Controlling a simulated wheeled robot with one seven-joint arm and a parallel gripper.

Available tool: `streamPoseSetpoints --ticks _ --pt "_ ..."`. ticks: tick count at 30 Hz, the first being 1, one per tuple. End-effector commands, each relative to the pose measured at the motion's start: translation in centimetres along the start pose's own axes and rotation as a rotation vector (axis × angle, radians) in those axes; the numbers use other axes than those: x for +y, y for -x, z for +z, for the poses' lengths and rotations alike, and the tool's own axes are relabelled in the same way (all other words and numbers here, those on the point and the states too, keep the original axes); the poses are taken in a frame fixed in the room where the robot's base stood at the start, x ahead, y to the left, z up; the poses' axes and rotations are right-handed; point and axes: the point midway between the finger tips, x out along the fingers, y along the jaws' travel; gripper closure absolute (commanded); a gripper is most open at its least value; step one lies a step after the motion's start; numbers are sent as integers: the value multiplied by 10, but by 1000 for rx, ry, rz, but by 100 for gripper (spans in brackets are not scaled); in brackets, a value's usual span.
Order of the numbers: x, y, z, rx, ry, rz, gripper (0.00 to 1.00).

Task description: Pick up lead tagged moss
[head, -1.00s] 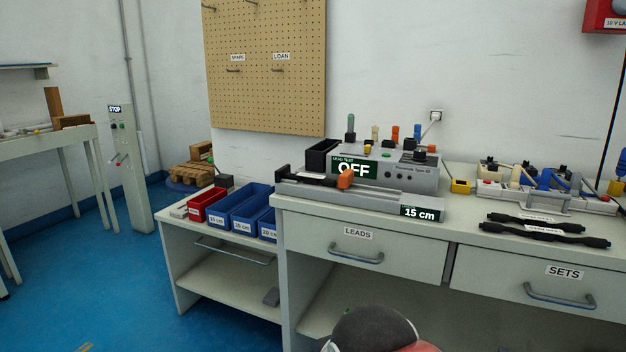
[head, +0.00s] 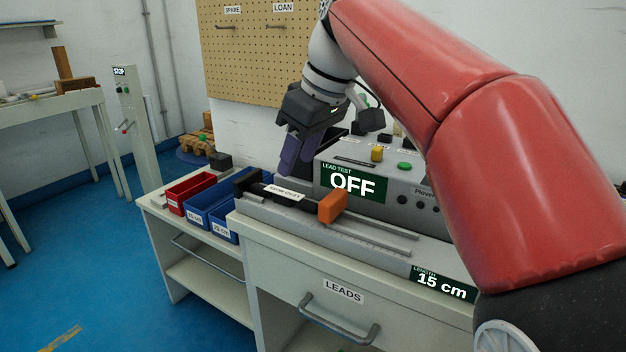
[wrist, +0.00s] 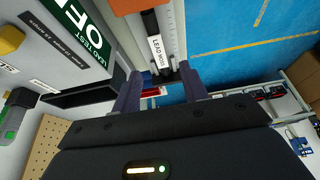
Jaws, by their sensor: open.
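A black lead (head: 266,188) with a white tag lies along the grey length rail of the lead tester. Its tag (wrist: 157,54) shows in the wrist view and seems to read "LEAD MOSS"; the print is small. One end is near an orange slider block (head: 332,206), the other at a black end block (head: 246,180). My gripper (head: 288,160) is open and empty, just above and behind the lead. In the wrist view my gripper (wrist: 160,92) has its fingers apart, with the lead's end beyond the gap between them.
The lead tester (head: 404,194) stands close behind the rail, with an OFF screen (head: 352,184). A drawer marked LEADS (head: 340,305) is below. A pegboard (head: 250,60) hangs behind.

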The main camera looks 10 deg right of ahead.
Motion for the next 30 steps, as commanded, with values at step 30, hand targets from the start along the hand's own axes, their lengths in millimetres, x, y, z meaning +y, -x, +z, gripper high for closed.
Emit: streamPoseSetpoints --ticks 30 --pt "0 -77 -4 1 12 -4 67"
